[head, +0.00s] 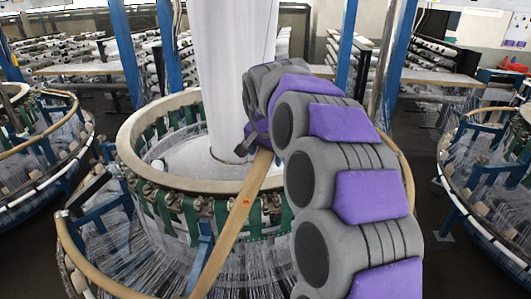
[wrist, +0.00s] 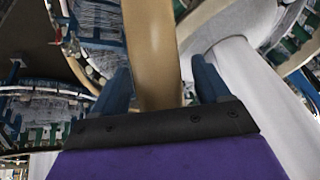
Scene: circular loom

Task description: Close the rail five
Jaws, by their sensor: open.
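The rail (head: 237,217) is a straight-looking tan bar with a small orange mark in the head view. It slants from the lower middle of the picture up across the loom's inner ring (head: 130,135) toward the white central column. My gripper (head: 255,148) is at the rail's upper end. In the wrist view the rail (wrist: 150,40) runs between the two blue fingers of my gripper (wrist: 164,80). The fingers are open, one on each side, with a visible gap on the right. Contact on the left cannot be told. My purple and grey arm hides the loom's right side.
The white fabric column (head: 235,75) stands close behind my gripper. A curved tan outer rail (head: 88,268) runs along the loom's left side. Blue posts (head: 126,50) stand behind. Other looms (head: 40,130) stand left and right, with dark floor between.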

